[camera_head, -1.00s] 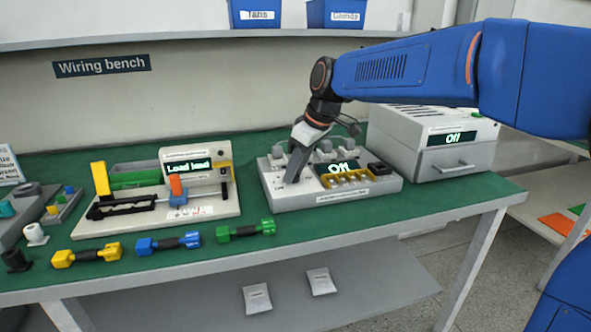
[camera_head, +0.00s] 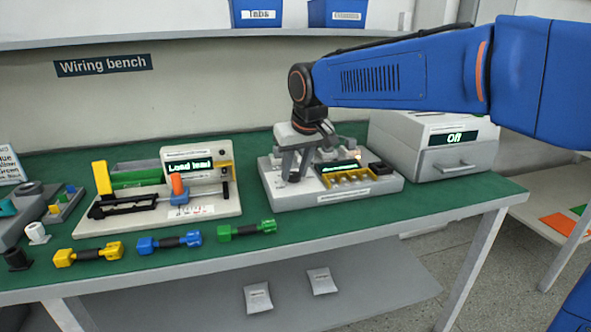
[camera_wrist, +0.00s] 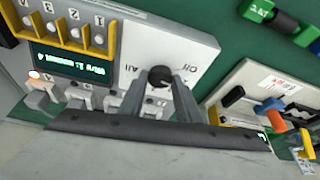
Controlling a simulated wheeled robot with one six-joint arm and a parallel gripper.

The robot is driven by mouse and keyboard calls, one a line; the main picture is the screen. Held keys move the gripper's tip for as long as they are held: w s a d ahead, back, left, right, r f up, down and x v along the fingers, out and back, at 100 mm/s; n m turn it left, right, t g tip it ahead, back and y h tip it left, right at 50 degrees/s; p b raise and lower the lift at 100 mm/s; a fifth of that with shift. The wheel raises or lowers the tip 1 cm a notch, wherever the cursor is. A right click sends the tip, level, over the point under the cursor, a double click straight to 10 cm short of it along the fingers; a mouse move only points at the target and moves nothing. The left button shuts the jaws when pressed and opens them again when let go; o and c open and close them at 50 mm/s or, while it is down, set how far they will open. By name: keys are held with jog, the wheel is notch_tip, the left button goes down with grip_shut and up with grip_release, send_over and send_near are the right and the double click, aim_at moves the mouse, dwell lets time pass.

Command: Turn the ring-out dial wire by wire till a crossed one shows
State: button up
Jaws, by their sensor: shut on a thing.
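The ring-out box (camera_head: 330,198) is a light grey unit on the green bench, with a dial at its left end. In the wrist view, its black dial knob (camera_wrist: 160,77) sits on a plate marked "All" and "Off". My gripper (camera_wrist: 161,73) is shut on the knob, one finger on each side. In the head view my gripper (camera_head: 293,177) comes down on the box's left end and mostly hides the dial.
A grey case (camera_head: 435,145) with an "Off" display stands right of the box. A fixture with a "Load lead" display (camera_head: 188,166) stands to the left. Yellow (camera_head: 87,256), blue (camera_head: 168,242) and green (camera_head: 246,229) leads lie along the front edge.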

jog(key=shift+m, duration=0.4)
jog(key=o, duration=1.1)
jog(key=shift+c, duration=0.2)
jog(key=v, duration=1.7)
jog(key=shift+a+r, duration=0.2)
jog(key=shift+a, duration=0.1)
dwell(0.5)
